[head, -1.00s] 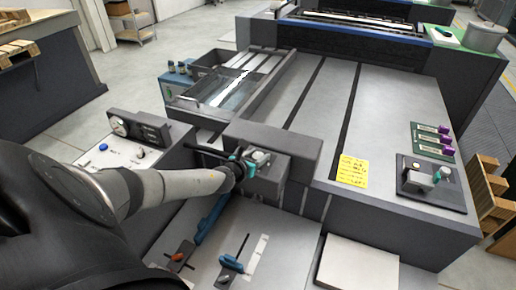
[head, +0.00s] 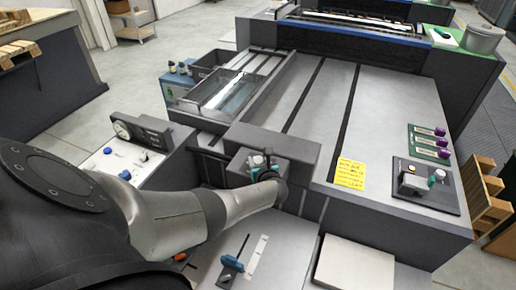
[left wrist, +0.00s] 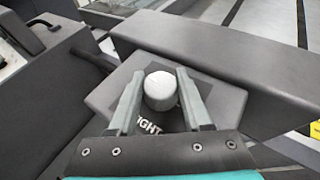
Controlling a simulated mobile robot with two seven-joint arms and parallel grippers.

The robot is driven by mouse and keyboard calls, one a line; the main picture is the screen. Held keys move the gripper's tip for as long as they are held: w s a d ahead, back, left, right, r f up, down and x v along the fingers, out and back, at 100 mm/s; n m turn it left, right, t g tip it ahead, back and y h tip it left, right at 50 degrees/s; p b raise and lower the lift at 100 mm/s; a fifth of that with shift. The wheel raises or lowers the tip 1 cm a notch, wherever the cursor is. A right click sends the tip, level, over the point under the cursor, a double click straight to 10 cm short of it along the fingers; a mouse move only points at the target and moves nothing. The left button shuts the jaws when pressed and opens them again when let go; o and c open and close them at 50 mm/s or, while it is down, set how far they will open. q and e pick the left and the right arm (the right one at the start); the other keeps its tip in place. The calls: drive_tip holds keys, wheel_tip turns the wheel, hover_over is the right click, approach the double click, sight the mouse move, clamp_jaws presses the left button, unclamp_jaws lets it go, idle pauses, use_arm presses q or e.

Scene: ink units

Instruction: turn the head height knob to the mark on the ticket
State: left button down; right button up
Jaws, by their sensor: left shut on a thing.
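The head height knob is a pale round knob (left wrist: 160,90) on a dark grey block; part of a label reading "IGHT" shows below it in the left wrist view. In the head view the knob (head: 257,160) is partly covered by my gripper. My left gripper (left wrist: 159,86) is shut on the knob, one finger on each side. It also shows in the head view (head: 262,170), coming down over the block from the front. The knob's pointer and scale cannot be made out. The yellow ticket (head: 350,174) lies on the grey table to the right; its writing is too small to read.
A raised dark housing (head: 285,145) stands right behind the knob block. A dark plate with small fittings (head: 425,187) sits at the right. A blue-handled lever (head: 231,263) is in front, near my arm. A gauge panel (head: 122,160) is at the left.

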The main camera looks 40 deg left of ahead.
use_arm(q)
drive_tip(key=shift+n+g+y+b, duration=0.7)
drive_tip(key=shift+n+g, duration=0.2)
drive_tip(key=shift+n, duration=0.1)
drive_tip(key=shift+c, duration=1.7)
unclamp_jaws()
